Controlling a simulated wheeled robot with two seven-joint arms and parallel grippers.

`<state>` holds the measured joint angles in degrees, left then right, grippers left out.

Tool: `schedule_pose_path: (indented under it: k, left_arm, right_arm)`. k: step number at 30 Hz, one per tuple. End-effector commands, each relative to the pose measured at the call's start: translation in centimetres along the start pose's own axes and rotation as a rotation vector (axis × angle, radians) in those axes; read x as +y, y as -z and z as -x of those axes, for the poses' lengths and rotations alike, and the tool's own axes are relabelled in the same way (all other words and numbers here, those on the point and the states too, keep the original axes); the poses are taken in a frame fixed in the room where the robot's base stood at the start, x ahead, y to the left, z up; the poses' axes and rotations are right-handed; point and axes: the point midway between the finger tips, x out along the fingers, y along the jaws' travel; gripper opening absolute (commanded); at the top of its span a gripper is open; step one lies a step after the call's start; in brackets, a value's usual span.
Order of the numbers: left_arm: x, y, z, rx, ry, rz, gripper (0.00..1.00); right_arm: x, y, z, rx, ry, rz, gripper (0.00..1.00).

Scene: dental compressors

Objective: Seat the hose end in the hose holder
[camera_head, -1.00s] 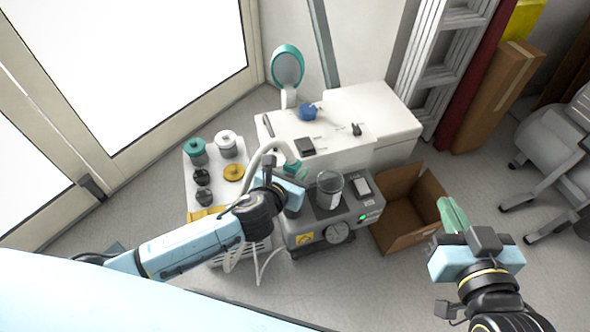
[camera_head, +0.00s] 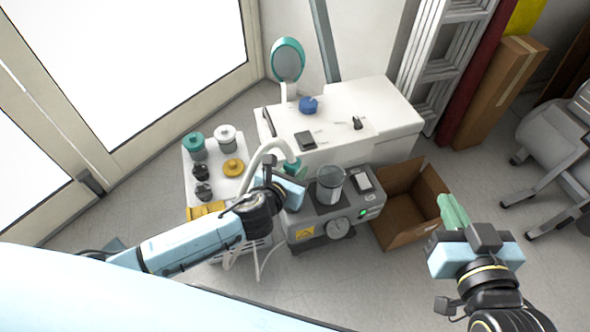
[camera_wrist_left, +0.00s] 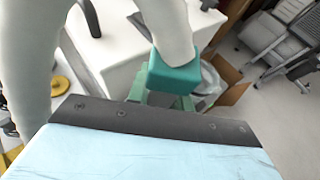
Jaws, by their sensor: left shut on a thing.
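The white hose (camera_head: 262,152) arches from the left and ends in a teal hose end (camera_head: 292,166). In the left wrist view the teal hose end (camera_wrist_left: 174,73) sits at the tip of the white hose, just past my gripper's dark front edge. My left gripper (camera_head: 293,176) is shut on it, above the back of the grey compressor and in front of the white cabinet. The dark square block (camera_head: 305,140) on the cabinet may be the hose holder; I cannot be sure. My right gripper (camera_head: 453,211), with pale green fingers, is at the right, away from the hose; its opening is unclear.
The grey compressor (camera_head: 308,220) carries a glass jar (camera_head: 330,184) and a gauge. The white cabinet (camera_head: 375,110) bears a blue knob (camera_head: 308,104). An open cardboard box (camera_head: 405,215) stands right of the compressor. Jars and a yellow cap (camera_head: 233,168) stand at left.

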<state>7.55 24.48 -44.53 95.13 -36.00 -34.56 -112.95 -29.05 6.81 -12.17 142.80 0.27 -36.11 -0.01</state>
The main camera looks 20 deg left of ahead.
Motion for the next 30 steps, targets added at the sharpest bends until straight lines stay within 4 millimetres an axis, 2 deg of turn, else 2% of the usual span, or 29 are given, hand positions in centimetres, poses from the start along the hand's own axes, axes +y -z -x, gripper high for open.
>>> schedule_pose_path:
  k: [1,6,7,17,23,30]
  left_arm:
    - [0.0,-0.1,0.0,-0.001,0.000,0.000,0.23]
    - [0.0,-0.1,0.0,-0.001,0.000,0.000,0.45]
    - [0.0,-0.1,0.0,-0.001,0.000,0.000,0.47]
    - [0.0,0.0,0.5,0.002,0.000,0.000,0.47]
    - [0.0,-0.2,3.7,0.004,0.002,-0.001,0.47]
    - [0.0,-0.2,9.3,0.004,0.002,-0.001,0.47]
  right_arm:
    - [0.0,0.0,0.0,0.000,0.000,0.000,0.00]
    - [0.0,0.0,0.0,0.000,0.000,0.000,0.00]
    - [0.0,0.0,0.0,0.000,0.000,0.000,0.00]
    - [0.0,0.3,0.1,0.000,0.000,0.000,0.00]
    - [0.0,2.1,0.5,0.000,0.000,0.000,0.00]
    - [0.0,4.4,1.0,0.000,0.000,0.000,0.00]
